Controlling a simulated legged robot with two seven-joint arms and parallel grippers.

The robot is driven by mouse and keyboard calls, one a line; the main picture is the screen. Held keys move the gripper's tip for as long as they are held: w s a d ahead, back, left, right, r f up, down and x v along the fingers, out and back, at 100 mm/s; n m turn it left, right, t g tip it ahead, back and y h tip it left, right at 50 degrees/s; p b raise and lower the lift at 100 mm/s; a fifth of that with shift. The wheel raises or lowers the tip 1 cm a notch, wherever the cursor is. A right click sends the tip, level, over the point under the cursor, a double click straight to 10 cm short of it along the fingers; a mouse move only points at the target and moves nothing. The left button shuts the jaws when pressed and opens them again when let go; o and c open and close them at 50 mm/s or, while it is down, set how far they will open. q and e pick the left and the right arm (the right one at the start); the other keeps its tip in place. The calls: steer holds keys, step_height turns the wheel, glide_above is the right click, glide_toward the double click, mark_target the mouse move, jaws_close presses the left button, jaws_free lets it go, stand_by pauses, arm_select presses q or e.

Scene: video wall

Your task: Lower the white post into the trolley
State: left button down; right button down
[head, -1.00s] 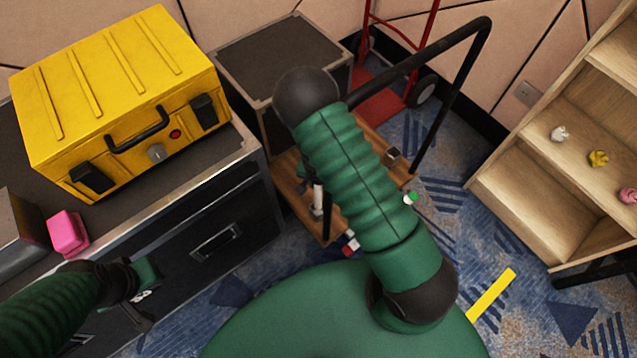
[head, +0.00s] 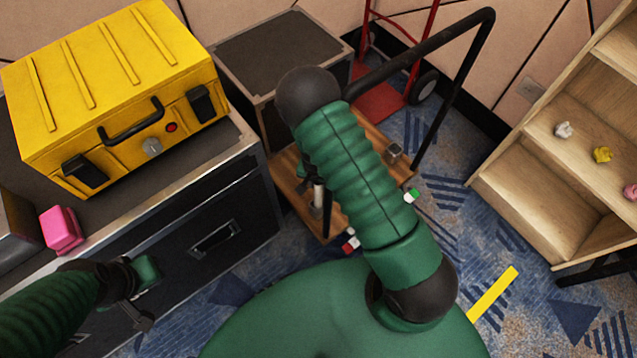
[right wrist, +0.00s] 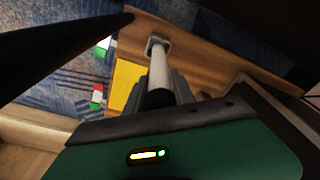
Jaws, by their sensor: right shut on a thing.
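The white post (right wrist: 159,73) stands out from between the fingers of my right gripper (right wrist: 178,88) in the right wrist view, with a black section at the gripper end. My right gripper is shut on it. The post's far end meets a grey square socket (right wrist: 157,43) on the trolley's wooden deck (right wrist: 205,62); I cannot tell how deep it sits. In the head view the wooden trolley (head: 372,136) has a black tube handle, and my right arm hides much of its deck. My left gripper (head: 145,292) is beside the black case; its jaws are unclear.
A black case (head: 262,212) at left bears a yellow toolbox (head: 110,95) and a pink block (head: 62,231). A grey-topped box (head: 280,50) and a red hand truck (head: 378,92) stand behind the trolley. Wooden shelves (head: 522,200) are at right.

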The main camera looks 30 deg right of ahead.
steer(key=shift+d+r+p, duration=0.1)
steer(key=shift+r+p, duration=1.35)
steer(key=shift+p, duration=0.4)
steer(key=shift+p, duration=0.3)
stand_by(0.6)
steer(key=shift+f, duration=0.1)
stand_by(0.3)
